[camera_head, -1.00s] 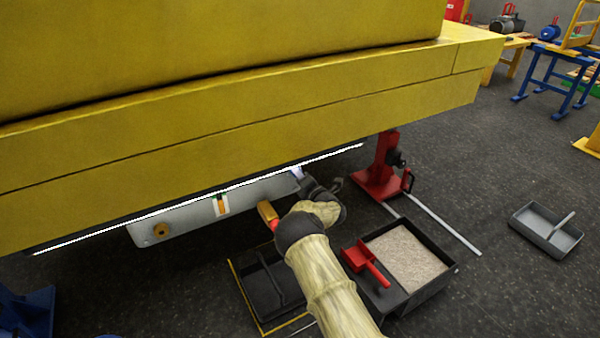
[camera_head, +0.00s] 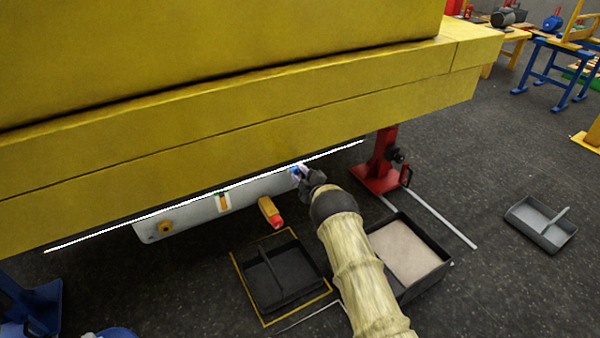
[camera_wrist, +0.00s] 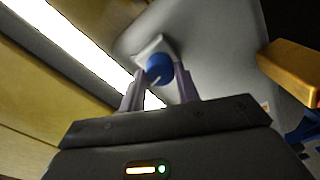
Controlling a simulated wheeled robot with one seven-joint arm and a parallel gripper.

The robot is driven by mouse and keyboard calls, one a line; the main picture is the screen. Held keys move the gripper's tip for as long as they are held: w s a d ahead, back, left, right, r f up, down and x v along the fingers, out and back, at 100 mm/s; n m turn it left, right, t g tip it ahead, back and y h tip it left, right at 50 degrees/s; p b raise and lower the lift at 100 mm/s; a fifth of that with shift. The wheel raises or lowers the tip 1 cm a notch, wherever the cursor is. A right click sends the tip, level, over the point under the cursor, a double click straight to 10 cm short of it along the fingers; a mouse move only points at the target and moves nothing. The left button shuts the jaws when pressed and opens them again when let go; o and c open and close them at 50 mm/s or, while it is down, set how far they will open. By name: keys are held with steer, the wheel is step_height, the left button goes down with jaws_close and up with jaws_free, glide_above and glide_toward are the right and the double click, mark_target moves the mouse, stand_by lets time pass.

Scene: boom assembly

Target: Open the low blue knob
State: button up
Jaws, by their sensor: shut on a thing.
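The low blue knob (camera_wrist: 159,69) shows in the wrist view on a pale square base, fixed to a grey tank (camera_wrist: 215,35). It is small in the head view (camera_head: 296,171), at the right end of the grey tank (camera_head: 187,212) under the yellow boom. My gripper (camera_wrist: 160,84) has its two fingers on either side of the knob and is shut on it. In the head view my gripper (camera_head: 303,177) reaches the tank's right end, and its fingertips are too small there to make out in detail.
The yellow boom (camera_head: 300,120) hangs low above the tank, with a bright light strip (camera_head: 200,207) along its lower edge. A yellow and red handle (camera_head: 270,212) juts out left of my arm. A red stand (camera_head: 380,165) is to the right. Trays (camera_head: 445,262) lie on the floor below.

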steer(key=m, duration=0.4)
steer(key=shift+m, duration=0.3)
steer(key=shift+f+m, duration=0.1)
steer(key=shift+m, duration=1.7)
steer(key=o, duration=1)
steer(key=shift+c, duration=0.2)
